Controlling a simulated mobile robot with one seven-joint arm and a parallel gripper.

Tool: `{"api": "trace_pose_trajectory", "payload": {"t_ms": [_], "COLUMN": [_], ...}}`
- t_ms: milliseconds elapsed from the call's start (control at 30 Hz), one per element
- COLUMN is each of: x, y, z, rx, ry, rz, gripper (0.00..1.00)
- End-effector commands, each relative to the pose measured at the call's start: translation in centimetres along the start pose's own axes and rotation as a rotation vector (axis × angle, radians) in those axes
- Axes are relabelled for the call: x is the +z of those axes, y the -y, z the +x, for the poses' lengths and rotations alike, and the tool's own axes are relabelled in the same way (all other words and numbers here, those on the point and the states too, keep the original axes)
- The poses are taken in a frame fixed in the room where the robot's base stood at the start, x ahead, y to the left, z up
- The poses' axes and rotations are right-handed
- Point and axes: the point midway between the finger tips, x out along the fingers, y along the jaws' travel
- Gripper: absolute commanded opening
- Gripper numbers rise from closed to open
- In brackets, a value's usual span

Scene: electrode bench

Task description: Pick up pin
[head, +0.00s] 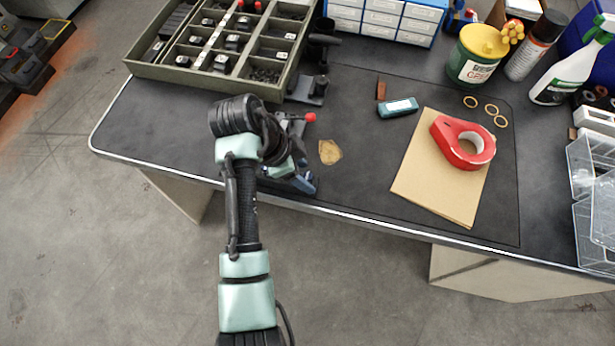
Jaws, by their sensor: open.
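My arm reaches over the front left of the dark bench (365,160). My gripper (292,152), at the end of the arm, is open and points down near the bench top. It is largely hidden behind my own wrist. I cannot make out a pin for certain. A small red-tipped part (309,117) shows just beyond the gripper, and a blue part (303,183) shows just in front of it. Whether either belongs to the pin or to a fixture, I cannot tell. Anything between the jaws is hidden.
A compartment tray (143,70) with small dark parts stands at the back left. A tan patch (330,152) lies right of the gripper. A red tape dispenser (447,146) rests on brown paper (424,178). Drawers, a tub and bottles line the back. The front left bench is clear.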

Motion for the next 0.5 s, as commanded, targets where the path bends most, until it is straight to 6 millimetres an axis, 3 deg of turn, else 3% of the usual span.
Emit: {"api": "trace_pose_trajectory", "payload": {"t_ms": [100,367,500], "x": [0.04,0.01,0.02], "y": [-0.02,0.01,0.01], "z": [1.14,1.34,1.32], "rx": [0.0,-0.001,-0.001], "ry": [0.0,0.0,0.0], "rz": [0.0,0.001,0.001], "gripper": [0.61,0.61,0.36]}}
